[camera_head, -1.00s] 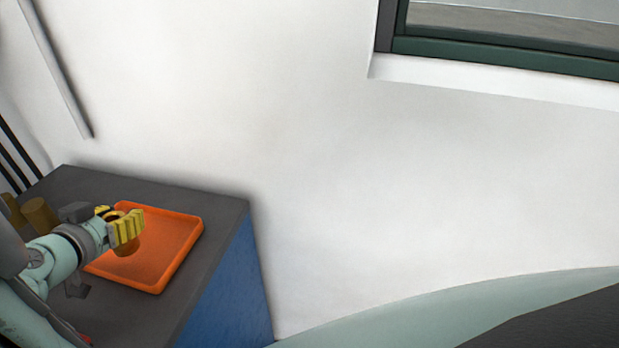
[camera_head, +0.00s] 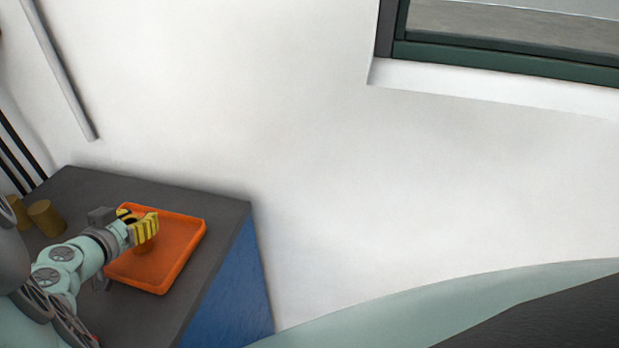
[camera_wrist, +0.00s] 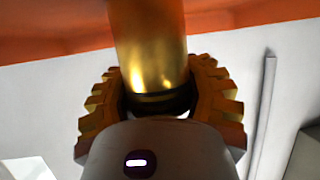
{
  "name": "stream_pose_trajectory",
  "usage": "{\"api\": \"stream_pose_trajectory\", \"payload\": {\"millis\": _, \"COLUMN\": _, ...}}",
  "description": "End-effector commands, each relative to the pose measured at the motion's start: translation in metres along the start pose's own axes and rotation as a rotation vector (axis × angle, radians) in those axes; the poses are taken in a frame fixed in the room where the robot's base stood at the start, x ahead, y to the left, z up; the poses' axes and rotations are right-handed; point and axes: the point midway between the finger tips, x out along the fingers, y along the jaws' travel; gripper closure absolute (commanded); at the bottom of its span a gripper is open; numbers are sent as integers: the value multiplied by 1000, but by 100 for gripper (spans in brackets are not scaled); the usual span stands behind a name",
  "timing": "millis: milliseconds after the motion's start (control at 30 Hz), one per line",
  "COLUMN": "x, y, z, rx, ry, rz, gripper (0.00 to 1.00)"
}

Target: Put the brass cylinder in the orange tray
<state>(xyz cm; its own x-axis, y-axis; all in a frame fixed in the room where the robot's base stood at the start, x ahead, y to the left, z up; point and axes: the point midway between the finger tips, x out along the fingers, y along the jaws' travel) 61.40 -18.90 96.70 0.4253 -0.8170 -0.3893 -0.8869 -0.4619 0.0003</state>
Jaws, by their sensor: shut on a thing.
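My gripper (camera_head: 140,228), with yellow fingers, is shut on a brass cylinder (camera_head: 144,247). It holds the cylinder over the orange tray (camera_head: 178,258) in the head view, inside the outline of its rim. The cylinder's upper part is hidden by the fingers, and I cannot tell whether its lower end touches the tray floor. In the wrist view the cylinder (camera_wrist: 148,45) stands out between the two fingers (camera_wrist: 160,105). An orange band of the tray (camera_wrist: 60,35) crosses the top of that view.
The tray sits on a dark grey top (camera_head: 215,215) of a blue-sided cabinet (camera_head: 235,290). Two more brass-brown cylinders (camera_head: 46,218) (camera_head: 18,210) stand at the left, apart from the tray. A white wall rises behind. The right part of the tray is clear.

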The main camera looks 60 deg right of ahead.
Motion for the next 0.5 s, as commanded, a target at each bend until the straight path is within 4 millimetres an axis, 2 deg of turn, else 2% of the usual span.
{"api": "stream_pose_trajectory", "payload": {"millis": 333, "x": 2, "y": 0, "z": 0, "rx": 3, "ry": 7, "rz": 1, "gripper": 100}}
{"api": "stream_pose_trajectory", "payload": {"millis": 367, "x": 1, "y": 0, "z": 0, "rx": 3, "ry": 3, "rz": 0, "gripper": 53}}
{"api": "stream_pose_trajectory", "payload": {"millis": 500, "x": 1, "y": 0, "z": 1, "rx": 2, "ry": 2, "rz": 0, "gripper": 39}}
